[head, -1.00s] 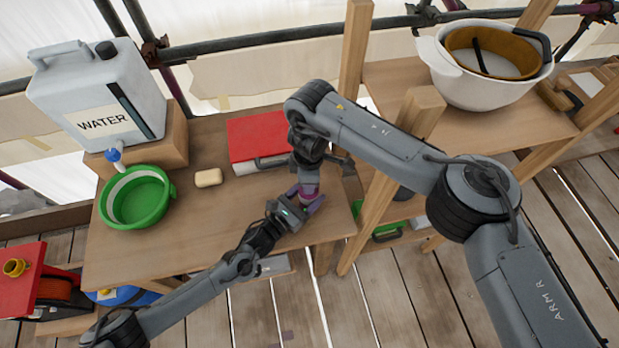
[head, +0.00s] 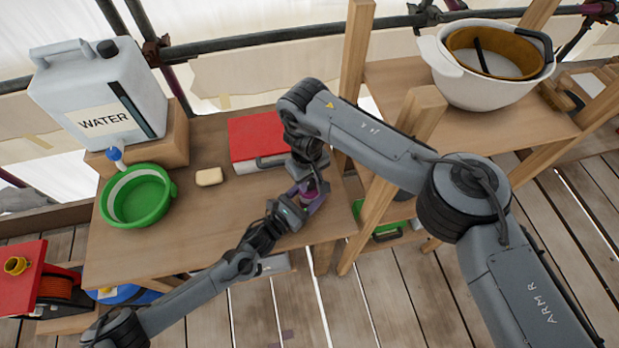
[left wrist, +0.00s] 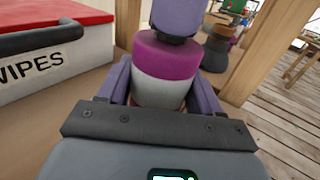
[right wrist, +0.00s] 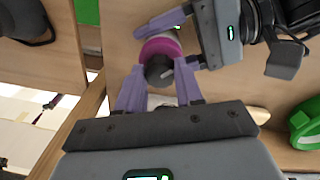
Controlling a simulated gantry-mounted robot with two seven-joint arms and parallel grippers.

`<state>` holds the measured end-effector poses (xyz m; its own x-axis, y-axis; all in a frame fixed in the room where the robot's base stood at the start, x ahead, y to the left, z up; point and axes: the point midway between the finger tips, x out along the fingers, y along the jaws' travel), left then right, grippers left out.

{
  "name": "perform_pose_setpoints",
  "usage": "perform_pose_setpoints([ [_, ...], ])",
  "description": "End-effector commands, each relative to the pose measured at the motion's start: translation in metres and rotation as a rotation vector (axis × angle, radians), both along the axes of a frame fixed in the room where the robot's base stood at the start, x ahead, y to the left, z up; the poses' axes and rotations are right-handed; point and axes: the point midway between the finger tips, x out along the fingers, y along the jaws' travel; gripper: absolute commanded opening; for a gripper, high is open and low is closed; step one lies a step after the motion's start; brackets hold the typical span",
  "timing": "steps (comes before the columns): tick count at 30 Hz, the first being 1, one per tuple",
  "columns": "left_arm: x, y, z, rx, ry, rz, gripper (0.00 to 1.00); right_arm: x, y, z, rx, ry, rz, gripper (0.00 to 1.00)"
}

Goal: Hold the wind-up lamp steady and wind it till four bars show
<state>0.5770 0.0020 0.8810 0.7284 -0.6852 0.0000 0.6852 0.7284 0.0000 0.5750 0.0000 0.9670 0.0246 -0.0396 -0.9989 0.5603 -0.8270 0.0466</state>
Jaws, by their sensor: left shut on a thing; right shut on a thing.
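The wind-up lamp (left wrist: 163,92) stands upright near the table's right front corner, with a pale body and a magenta band. In the head view it is a small magenta patch (head: 308,194), mostly hidden by my grippers. My left gripper (head: 311,201) is shut around the pale body from the front, one finger on each side. My right gripper (right wrist: 159,78) comes from above and is shut on the dark knob (right wrist: 158,70) at the lamp's top. One of its purple fingers shows above the lamp in the left wrist view. I cannot see any charge bars.
A red-topped wipes box (head: 257,139) lies behind the lamp. A soap bar (head: 209,177), green bowl (head: 138,196) and water canister (head: 98,95) are farther left. A wooden post (head: 391,178) stands close on the right, with a white pot (head: 484,88) on the shelf beyond.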

Motion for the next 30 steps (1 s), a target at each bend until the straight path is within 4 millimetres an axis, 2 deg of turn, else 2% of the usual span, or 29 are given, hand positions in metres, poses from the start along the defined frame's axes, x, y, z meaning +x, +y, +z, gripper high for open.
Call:
perform_pose_setpoints([
  [12,-0.0006,-0.0002,-0.0010,0.001,0.001,-0.001,0.29,0.0004,0.0009,0.0003,0.000,-0.002,-0.243,0.05],
  [30,-0.0008,-0.0004,-0.0010,0.001,0.001,-0.001,0.29,0.0006,0.0008,0.0002,0.000,-0.001,-0.295,0.05],
])
